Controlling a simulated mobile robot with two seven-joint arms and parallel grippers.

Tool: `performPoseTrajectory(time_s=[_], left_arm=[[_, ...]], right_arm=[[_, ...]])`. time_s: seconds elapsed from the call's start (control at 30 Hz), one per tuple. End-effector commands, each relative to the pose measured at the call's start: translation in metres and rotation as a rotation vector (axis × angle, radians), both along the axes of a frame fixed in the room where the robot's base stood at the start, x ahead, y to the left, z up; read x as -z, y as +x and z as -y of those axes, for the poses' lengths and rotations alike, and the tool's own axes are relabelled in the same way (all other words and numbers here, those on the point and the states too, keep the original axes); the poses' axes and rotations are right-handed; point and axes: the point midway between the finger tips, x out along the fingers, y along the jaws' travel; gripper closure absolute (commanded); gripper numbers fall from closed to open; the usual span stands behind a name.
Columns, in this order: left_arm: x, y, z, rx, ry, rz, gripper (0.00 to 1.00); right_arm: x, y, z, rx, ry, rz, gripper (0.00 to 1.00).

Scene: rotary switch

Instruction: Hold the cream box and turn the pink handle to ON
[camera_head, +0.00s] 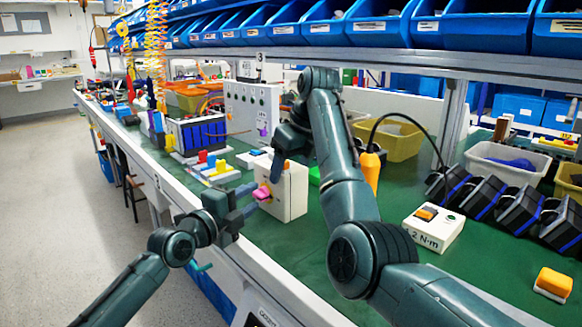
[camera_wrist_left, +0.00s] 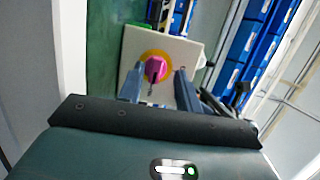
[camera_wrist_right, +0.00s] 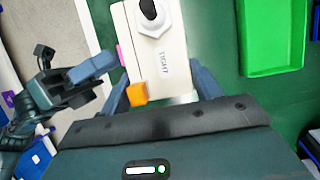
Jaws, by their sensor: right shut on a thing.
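The cream box (camera_head: 290,190) stands on the green bench top. The pink handle (camera_head: 262,191) is on its left face; in the left wrist view the handle (camera_wrist_left: 155,69) sits on a yellow disc (camera_wrist_left: 146,54). My left gripper (camera_wrist_left: 160,88) is open, its fingers apart on either side of the handle, with gaps showing. My right gripper (camera_wrist_right: 162,90) is shut on the cream box (camera_wrist_right: 160,62), one finger on each side, from above. An orange block (camera_wrist_right: 137,93) shows beside its left finger. ON markings cannot be read.
A green tray (camera_wrist_right: 272,40) lies near the box. A white switch box (camera_head: 433,228) and a yellow-topped block (camera_head: 553,284) stand at right. Blue bins (camera_head: 380,22) line the shelf above.

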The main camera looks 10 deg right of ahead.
Motion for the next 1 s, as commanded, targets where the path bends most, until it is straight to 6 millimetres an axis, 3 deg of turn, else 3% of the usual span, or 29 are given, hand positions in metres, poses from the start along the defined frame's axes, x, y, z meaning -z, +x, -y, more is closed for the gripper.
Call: performPoseTrajectory(time_s=[0.5,0.8,0.83,1.0], left_arm=[[0.001,-0.020,-0.035,0.000,0.002,-0.001,0.65],[0.001,-0.022,-0.037,0.000,0.001,-0.002,0.65],[0.001,-0.022,-0.037,0.000,0.001,-0.002,0.65],[0.001,-0.021,-0.037,0.000,0.000,-0.001,0.65]], right_arm=[[0.000,0.000,0.000,0.001,0.000,-0.001,0.71],[0.000,0.000,0.000,0.001,0.000,0.000,0.71],[0.000,0.000,0.000,0.001,0.000,0.000,0.36],[0.000,0.000,0.000,0.001,0.000,0.000,0.22]])
